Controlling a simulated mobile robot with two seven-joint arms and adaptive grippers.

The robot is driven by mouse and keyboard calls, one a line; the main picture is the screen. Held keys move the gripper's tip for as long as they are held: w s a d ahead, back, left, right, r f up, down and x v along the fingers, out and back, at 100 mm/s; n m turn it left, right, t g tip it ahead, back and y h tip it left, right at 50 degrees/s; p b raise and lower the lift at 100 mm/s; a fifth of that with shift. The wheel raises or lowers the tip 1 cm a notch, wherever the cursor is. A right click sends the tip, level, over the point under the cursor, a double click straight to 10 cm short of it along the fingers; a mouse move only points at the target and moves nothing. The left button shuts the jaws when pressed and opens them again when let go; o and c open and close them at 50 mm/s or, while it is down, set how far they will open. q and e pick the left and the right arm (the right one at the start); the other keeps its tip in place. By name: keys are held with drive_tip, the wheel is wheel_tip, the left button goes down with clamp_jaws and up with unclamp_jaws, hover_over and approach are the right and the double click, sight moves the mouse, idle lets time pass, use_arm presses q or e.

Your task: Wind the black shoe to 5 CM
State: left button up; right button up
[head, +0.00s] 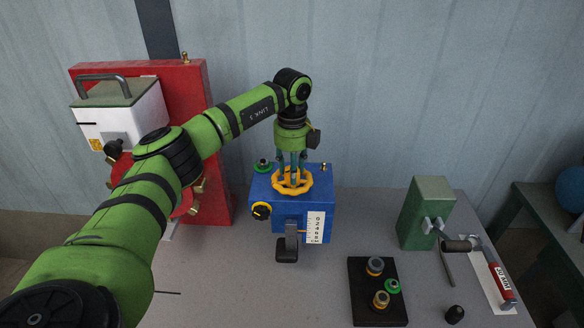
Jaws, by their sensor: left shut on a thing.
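A blue box (262,190) stands on the grey table with a yellow handwheel (302,186) on its top. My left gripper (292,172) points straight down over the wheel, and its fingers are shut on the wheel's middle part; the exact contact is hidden. The black shoe (287,248) sticks out from the front of the box, low down. A white scale (315,228) with marks is to the right of the shoe; its figures are too small to read surely. A yellow-ringed black knob (261,211) is on the box's left front. My right gripper is out of view.
A red panel (197,90) with a white unit (137,118) stands behind my left arm. A black tray (365,310) with several round parts, a green block (427,212) and a red-labelled tool (500,280) are to the right. Table is bare between box and tray.

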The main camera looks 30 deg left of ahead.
use_arm(q)
drive_tip(key=shift+s+f, duration=0.1)
drive_tip(key=shift+f, duration=0.05)
drive_tip(key=o, duration=1.1)
drive_tip(key=shift+o, duration=0.2)
drive_tip(key=shift+r, duration=0.2)
drive_tip(key=shift+r, duration=0.35)
wheel_tip(320, 180, up, 11)
